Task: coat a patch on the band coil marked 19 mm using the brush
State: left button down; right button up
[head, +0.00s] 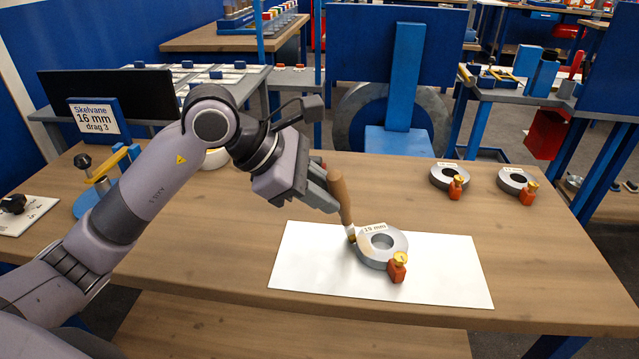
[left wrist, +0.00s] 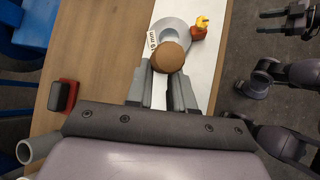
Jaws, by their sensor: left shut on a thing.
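The grey band coil labelled 19 mm (head: 397,243) lies flat on a white sheet (head: 320,272), with a red and yellow clamp (head: 397,267) at its front right. My left gripper (head: 328,190) is shut on the wooden handle of the brush (head: 341,200). The brush is nearly upright, bristles down, at the coil's left edge by the label. I cannot tell whether the bristles touch the coil. In the left wrist view the round handle end (left wrist: 168,57) sits between the fingers and hides part of the coil (left wrist: 172,27).
Two smaller-looking coils (head: 440,179) (head: 508,183) with red clamps stand at the back right. A sign reading Skelvane 16 mm drag 3 (head: 94,117) stands at the left. A white bowl (head: 216,158) is partly behind my arm.

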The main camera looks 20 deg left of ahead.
pick_arm(q)
jog(key=shift+s+d, duration=1.45)
jog(key=shift+s, duration=0.4)
jog(key=w+a+b, duration=0.2)
jog(key=w+a, duration=0.2)
jog(key=w, duration=0.1)
jog(key=shift+w+a+b, duration=0.3)
jog(key=shift+w+b, duration=0.1)
notch_tip(320, 180, up, 6)
jog(key=p, duration=0.4)
notch_tip(320, 180, up, 3)
jog(key=shift+p, duration=0.95)
dwell(0.4)
